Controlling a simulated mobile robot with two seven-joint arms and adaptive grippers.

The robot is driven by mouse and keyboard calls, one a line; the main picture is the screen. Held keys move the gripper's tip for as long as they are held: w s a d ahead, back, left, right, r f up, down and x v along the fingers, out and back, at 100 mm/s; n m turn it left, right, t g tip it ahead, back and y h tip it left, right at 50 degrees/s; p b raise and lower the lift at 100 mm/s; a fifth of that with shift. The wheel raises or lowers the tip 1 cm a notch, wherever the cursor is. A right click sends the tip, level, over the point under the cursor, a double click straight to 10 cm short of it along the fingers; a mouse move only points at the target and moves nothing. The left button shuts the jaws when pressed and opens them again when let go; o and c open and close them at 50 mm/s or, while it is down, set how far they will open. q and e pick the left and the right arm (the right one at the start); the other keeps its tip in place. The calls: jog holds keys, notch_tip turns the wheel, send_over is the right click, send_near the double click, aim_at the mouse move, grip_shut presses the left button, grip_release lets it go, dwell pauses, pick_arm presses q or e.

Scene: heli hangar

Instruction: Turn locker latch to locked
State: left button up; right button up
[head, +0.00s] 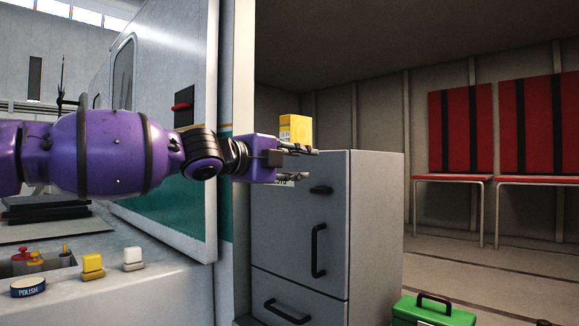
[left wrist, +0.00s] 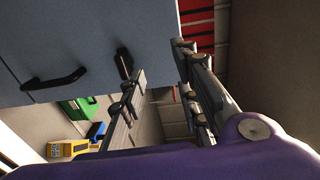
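The grey locker (head: 375,210) stands right of the open door panel. Its small black latch (head: 320,190) lies about horizontal on the front, above the upright black door handle (head: 318,250). My left gripper (head: 310,164) is open and empty, with its fingers pointing right, just above and left of the latch in the head view. In the left wrist view the latch (left wrist: 123,62) shows beside one finger, outside the gap between the fingers (left wrist: 160,62). I see no contact with it. A label on the locker is partly hidden by the gripper. My right gripper is out of view.
A yellow box (head: 295,130) stands on the locker top, close to my gripper. A green toolbox (head: 433,312) sits on the floor at the locker's right. Red seats (head: 455,140) line the back wall. A bench (head: 130,290) with small items is at left.

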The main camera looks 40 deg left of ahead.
pick_arm(q)
jog(key=s, duration=0.3)
dwell(0.4)
dwell(0.3)
dwell(0.3)
